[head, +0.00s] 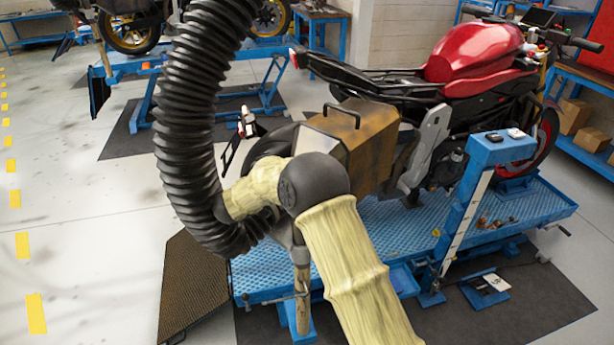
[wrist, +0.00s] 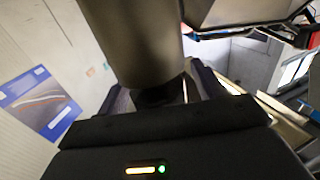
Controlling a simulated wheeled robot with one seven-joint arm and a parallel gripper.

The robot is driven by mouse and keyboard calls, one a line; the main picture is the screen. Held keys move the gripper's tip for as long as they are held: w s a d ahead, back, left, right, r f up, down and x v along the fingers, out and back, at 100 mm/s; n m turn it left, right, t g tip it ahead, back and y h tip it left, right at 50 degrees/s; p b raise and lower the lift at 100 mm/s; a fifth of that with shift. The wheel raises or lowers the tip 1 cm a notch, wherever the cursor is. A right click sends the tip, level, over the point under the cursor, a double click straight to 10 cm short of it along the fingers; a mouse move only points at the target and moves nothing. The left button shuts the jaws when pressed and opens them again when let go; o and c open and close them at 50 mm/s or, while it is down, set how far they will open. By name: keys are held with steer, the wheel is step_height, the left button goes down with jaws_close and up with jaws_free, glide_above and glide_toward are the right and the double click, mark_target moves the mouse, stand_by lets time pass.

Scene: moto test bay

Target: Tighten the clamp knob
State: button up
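I cannot make out the clamp knob in either view. In the head view my sleeved arm and a black corrugated hose (head: 188,110) cover the area where my gripper is, so the gripper does not show there. In the wrist view a smooth dark grey cylinder (wrist: 135,40) comes down from the top and ends between the dark fingers of my gripper (wrist: 158,95). I cannot tell whether the fingers touch it or grip it. The red motorcycle (head: 475,55) stands upright on the blue lift table (head: 390,225).
A rusty brown box-shaped part (head: 355,145) sits at the motorcycle's rear, close to my arm. A blue-topped post (head: 500,148) stands at the lift's near side. A brown ramp plate (head: 190,285) lies left of it. The floor at left is clear.

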steer(key=shift+a, duration=0.1)
steer(key=b+v, duration=0.3)
steer(key=v, duration=1.4)
steer(key=shift+s+a, duration=0.1)
